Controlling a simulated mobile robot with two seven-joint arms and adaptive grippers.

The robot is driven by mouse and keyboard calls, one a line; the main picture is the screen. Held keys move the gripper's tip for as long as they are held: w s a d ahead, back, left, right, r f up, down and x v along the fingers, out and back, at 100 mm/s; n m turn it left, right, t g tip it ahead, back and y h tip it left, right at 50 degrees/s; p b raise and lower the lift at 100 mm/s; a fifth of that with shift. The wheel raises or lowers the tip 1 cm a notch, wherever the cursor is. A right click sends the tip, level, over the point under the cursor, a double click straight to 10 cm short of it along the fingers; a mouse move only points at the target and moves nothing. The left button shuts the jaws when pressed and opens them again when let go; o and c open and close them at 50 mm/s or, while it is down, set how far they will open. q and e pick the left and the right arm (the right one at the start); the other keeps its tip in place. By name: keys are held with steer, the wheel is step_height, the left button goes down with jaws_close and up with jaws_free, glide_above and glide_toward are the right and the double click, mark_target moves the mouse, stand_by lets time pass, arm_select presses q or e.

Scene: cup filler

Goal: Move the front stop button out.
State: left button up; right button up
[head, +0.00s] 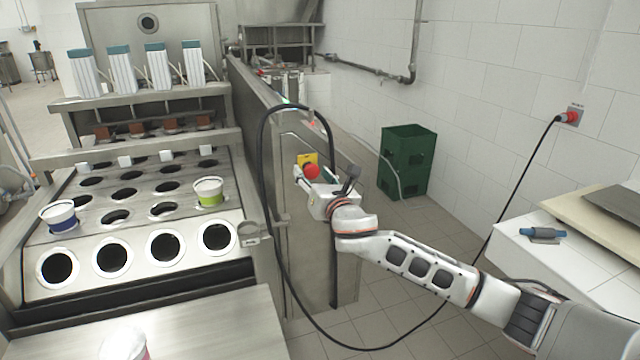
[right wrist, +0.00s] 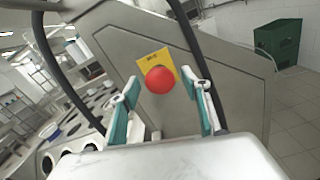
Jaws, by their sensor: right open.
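The red stop button (head: 312,171) sits on a yellow plate (head: 307,159) on the metal side panel of the cup filler. In the right wrist view the red button (right wrist: 160,80) shows large in front of its yellow plate (right wrist: 155,62). My right gripper (head: 318,177) is at the panel, close to the button. In the right wrist view its two fingers (right wrist: 163,98) are open, one on each side of the button with gaps between. I cannot tell whether a finger touches it. My left gripper is not in view.
A black cable (head: 265,200) loops over the panel and down to the floor. A green crate (head: 405,160) stands behind to the right. Cups (head: 208,191) sit in the filler's holes. A white counter (head: 575,262) is at the right. The tiled floor between is mostly clear.

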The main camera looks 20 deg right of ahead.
steer(key=s, duration=1.1)
steer(key=shift+s+d, duration=0.2)
steer(key=shift+s, duration=0.05)
steer(key=shift+f, duration=0.1)
steer(key=s+a+f+m+g+y, duration=0.1)
steer(key=s+a+f+m+g, duration=0.1)
steer(key=s+f+m, duration=0.45)
steer(key=s+a+f+m+g+y, duration=0.1)
steer(key=a+f+m, duration=0.15)
steer(key=f, duration=0.75)
steer(key=s+a+f+m+g+y, duration=0.1)
steer(key=s+f+m+g, duration=0.1)
steer(key=s+f+m, duration=0.45)
steer(key=s+d+f+m+g, duration=0.2)
steer(key=s+f+m, duration=1.2)
steer(key=s+f, duration=0.3)
steer(key=shift+d+h, duration=0.3)
steer(key=shift+h, duration=0.1)
